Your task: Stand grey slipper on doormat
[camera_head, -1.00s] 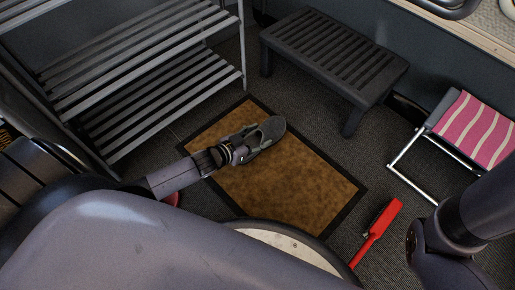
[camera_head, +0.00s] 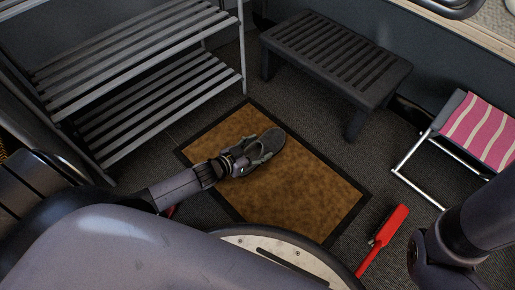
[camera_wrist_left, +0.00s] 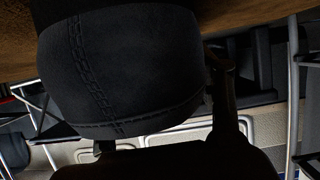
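The grey slipper (camera_head: 271,141) is over the brown doormat (camera_head: 300,190), toe toward the upper right, sole side down. My left gripper (camera_head: 256,158) is shut on it around its rear part. In the left wrist view the slipper (camera_wrist_left: 120,70) fills the middle, dark with a stitched seam, with a finger beside it. The doormat (camera_wrist_left: 265,20) shows close along the top of that view. Whether the sole touches the mat cannot be told. My right gripper is out of view; only part of that arm shows at the lower right.
A slatted rack (camera_head: 150,85) stands left of the mat and a dark slatted bench (camera_head: 335,60) behind it. A pink striped folding stool (camera_head: 480,130) is at the right. A red brush (camera_head: 385,240) lies right of the mat. The mat's right part is bare.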

